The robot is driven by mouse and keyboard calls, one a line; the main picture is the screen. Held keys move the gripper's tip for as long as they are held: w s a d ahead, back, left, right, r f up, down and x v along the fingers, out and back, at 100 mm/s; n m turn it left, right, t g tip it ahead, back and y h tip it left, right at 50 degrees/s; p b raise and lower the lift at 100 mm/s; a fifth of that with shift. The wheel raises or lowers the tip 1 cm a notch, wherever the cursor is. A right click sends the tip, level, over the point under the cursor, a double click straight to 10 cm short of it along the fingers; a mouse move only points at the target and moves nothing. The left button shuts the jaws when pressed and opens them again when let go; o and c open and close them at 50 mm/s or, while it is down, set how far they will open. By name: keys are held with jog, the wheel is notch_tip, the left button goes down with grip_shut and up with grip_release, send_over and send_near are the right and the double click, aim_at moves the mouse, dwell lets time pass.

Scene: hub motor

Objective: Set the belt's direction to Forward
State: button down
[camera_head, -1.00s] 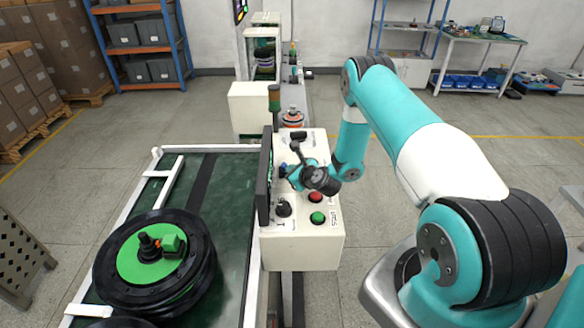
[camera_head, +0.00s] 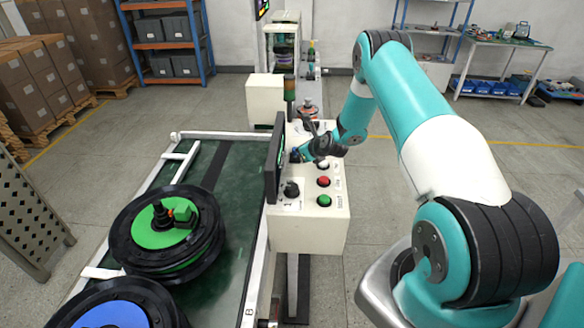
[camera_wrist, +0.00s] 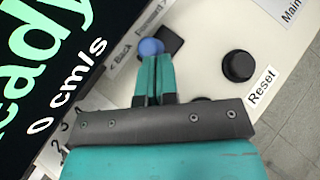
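The direction switch shows in the wrist view as a blue round knob (camera_wrist: 151,47) on a dark base, between the labels "Back" (camera_wrist: 121,52) and "Forward" (camera_wrist: 150,18). My gripper (camera_wrist: 152,58) has its teal fingers together, with only a thin line between them. Its tips overlap the lower edge of the knob in the picture; I cannot tell whether they touch it. In the head view, my gripper (camera_head: 306,153) is over the far part of the white control box (camera_head: 305,232), close to the screen, and the switch is mostly hidden there.
The screen (camera_wrist: 40,60) reads "0 cm/s" and stands close left of the gripper. A black knob (camera_wrist: 238,66) near "Reset" is to the right. Red (camera_head: 323,181) and green (camera_head: 324,200) buttons and a dark selector (camera_head: 291,189) sit nearer. The belt (camera_head: 235,200) carries wheel hubs.

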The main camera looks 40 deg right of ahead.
jog(key=shift+w+d, duration=0.25)
jog(key=shift+d, duration=0.3)
jog(key=shift+w+a+r, duration=0.15)
jog(key=shift+a+r, duration=0.05)
jog(key=shift+a, duration=0.35)
jog(key=shift+a, duration=0.1)
dwell(0.4)
jog(key=shift+w+r, duration=0.1)
jog(key=shift+r, duration=0.35)
jog(key=shift+a+r+p, duration=0.1)
jog(key=shift+r+p, duration=0.2)
jog(key=shift+r, duration=0.05)
jog(key=shift+d, duration=0.3)
